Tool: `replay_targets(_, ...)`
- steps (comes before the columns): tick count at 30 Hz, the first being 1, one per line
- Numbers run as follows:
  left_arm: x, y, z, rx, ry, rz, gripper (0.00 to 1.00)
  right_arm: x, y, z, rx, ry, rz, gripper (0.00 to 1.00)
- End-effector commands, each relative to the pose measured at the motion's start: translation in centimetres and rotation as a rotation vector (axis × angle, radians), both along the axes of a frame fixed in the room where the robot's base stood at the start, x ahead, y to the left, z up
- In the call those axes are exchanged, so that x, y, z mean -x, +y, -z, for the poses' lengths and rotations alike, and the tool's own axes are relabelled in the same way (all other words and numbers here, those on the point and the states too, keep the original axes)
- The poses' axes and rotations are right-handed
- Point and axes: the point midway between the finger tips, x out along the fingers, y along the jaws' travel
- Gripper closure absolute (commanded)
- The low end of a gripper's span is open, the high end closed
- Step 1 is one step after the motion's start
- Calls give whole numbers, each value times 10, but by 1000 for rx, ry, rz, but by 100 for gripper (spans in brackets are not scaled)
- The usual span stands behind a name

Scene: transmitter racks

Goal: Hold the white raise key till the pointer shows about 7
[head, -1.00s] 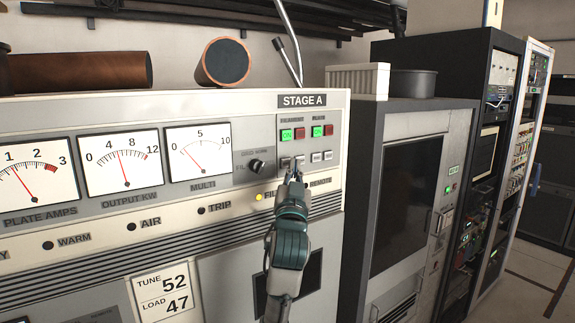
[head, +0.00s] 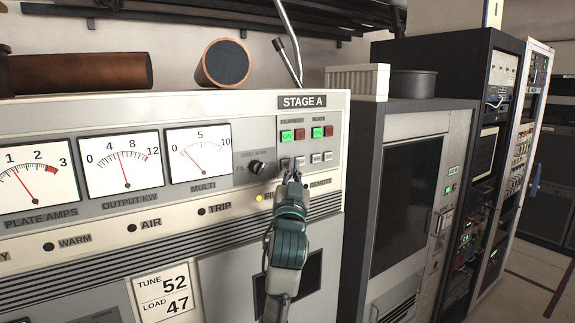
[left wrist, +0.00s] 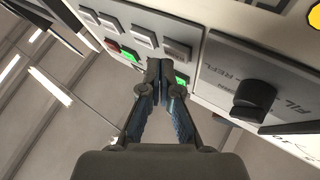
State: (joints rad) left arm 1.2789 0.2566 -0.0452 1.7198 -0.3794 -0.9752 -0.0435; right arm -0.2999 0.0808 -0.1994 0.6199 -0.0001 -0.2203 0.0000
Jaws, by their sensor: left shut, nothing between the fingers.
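The grey-white cabinet marked STAGE A (head: 232,108) has a row of small pale keys (head: 316,158) under its green and red lit buttons; their labels are too small to read. The output kW meter (head: 121,163) has its pointer near 6. The multi meter (head: 198,151) points near 2, the plate amps meter (head: 36,175) a little above 1. My left gripper (head: 290,174) is shut and empty, its tips just below the left pair of keys. In the left wrist view its fingertips (left wrist: 159,66) are beside the pale keys (left wrist: 145,37); contact cannot be told. My right gripper is out of view.
A black knob (head: 256,167) sits left of the keys; it is also close by in the left wrist view (left wrist: 255,97). A copper-ended cylinder (head: 224,63) rests on top of the cabinet. A dark equipment rack (head: 405,195) stands to the right.

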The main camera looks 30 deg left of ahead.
Motion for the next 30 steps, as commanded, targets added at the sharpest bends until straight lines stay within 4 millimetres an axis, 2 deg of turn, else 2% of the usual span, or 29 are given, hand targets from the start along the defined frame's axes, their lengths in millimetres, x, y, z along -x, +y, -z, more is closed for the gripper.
replay_targets(30, -3, 9, -1, 0, 0, 0, 100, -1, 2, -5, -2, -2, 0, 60)
